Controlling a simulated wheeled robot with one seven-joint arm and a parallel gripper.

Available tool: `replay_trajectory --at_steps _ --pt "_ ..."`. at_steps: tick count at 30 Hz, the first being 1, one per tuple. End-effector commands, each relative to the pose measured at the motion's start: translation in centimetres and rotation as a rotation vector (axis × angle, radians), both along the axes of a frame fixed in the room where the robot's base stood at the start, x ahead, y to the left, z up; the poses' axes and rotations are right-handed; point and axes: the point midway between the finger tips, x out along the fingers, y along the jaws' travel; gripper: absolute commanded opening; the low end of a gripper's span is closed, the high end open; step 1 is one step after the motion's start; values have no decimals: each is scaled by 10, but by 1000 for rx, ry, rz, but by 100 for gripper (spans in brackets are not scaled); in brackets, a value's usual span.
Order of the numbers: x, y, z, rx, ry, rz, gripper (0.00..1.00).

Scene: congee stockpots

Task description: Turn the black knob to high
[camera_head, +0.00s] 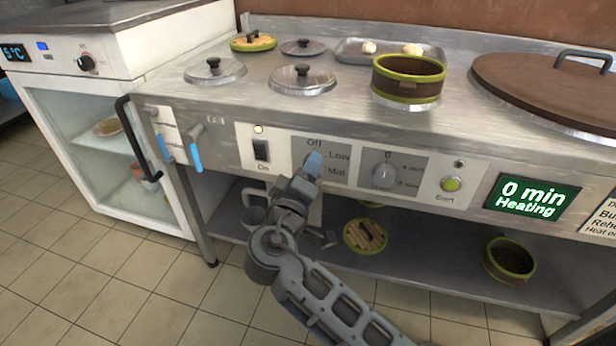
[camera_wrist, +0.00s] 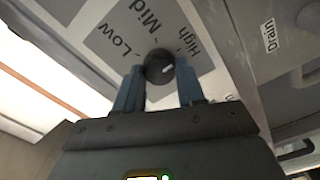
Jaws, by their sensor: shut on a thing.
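The black knob (camera_wrist: 158,64) sits on a grey dial panel marked Low, Mid and High in the wrist view. A small white mark shows on the right part of its face; I cannot tell exactly which label it points to. My gripper (camera_wrist: 158,88) has one blue-grey finger on either side of the knob and is shut on it. In the head view my gripper (camera_head: 313,163) reaches up to the dial and hides the knob. Off, Low and Mid show above and right of the fingers there; High is hidden.
Left of the dial is a black On switch (camera_head: 261,150) with a lit lamp. Right are a timer knob (camera_head: 384,171), a green Start button (camera_head: 451,184) and a display (camera_head: 531,196) reading "0 min Heating". Blue-handled levers (camera_head: 195,150) stick out at the left.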

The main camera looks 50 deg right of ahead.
Motion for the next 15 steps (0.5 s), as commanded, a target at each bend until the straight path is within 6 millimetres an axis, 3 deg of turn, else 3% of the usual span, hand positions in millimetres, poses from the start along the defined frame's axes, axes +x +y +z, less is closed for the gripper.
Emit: replay_trajectory --at_steps 15 --pt "-1 0 -1 23 -58 -1 8"
